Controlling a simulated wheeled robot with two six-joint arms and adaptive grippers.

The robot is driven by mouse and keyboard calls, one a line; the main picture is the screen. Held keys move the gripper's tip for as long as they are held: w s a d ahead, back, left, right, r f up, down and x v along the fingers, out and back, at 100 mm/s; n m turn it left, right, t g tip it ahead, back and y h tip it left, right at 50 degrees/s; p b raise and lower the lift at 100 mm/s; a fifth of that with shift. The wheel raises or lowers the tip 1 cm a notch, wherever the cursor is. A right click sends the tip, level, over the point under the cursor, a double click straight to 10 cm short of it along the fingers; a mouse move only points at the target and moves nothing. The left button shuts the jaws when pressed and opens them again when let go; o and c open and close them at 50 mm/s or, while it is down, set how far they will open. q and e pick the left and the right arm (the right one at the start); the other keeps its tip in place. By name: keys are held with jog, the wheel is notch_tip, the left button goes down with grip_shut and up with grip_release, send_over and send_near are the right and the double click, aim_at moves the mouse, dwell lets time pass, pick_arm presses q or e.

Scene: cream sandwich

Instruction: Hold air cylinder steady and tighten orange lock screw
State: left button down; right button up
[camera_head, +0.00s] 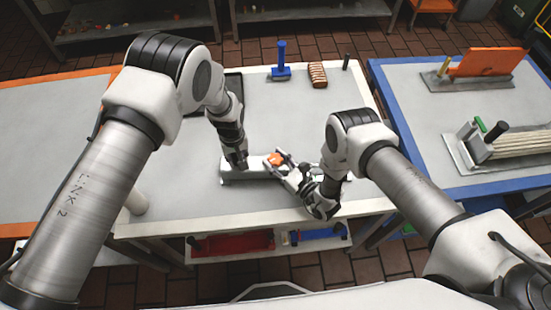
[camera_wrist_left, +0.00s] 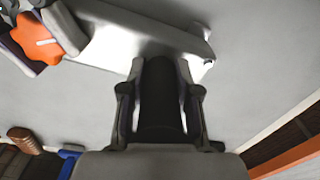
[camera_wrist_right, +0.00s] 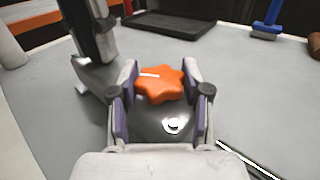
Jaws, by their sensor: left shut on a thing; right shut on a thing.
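The orange lock screw (camera_head: 275,159), a star-shaped knob, sits on a pale grey metal fixture (camera_head: 238,177) on the middle table. My right gripper (camera_wrist_right: 160,88) is shut on the screw, one finger on each side; the screw's white mark shows in the right wrist view (camera_wrist_right: 160,84). My left gripper (camera_wrist_left: 160,105) is shut on a dark upright cylinder, seemingly the air cylinder (camera_wrist_left: 160,88), at the fixture's left part. In the head view my left gripper (camera_head: 238,162) hides most of the cylinder. The screw also shows at the upper left of the left wrist view (camera_wrist_left: 38,42).
A blue-handled tool (camera_head: 281,65), a brown ridged block (camera_head: 317,75) and a dark tray (camera_head: 233,85) stand at the table's back. A blue-edged table (camera_head: 430,130) with other fixtures is at the right. The table's front strip is mostly clear; red and blue bins sit below.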

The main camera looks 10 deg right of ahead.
aim_at(280, 165)
jog(key=shift+m+t+h, duration=0.4)
jog(key=shift+m+h, duration=0.1)
jog(key=shift+h, duration=0.2)
jog(key=o, duration=1.2)
jog(key=shift+s, duration=0.15)
jog(key=v, duration=0.7)
jog(key=shift+s, duration=0.15)
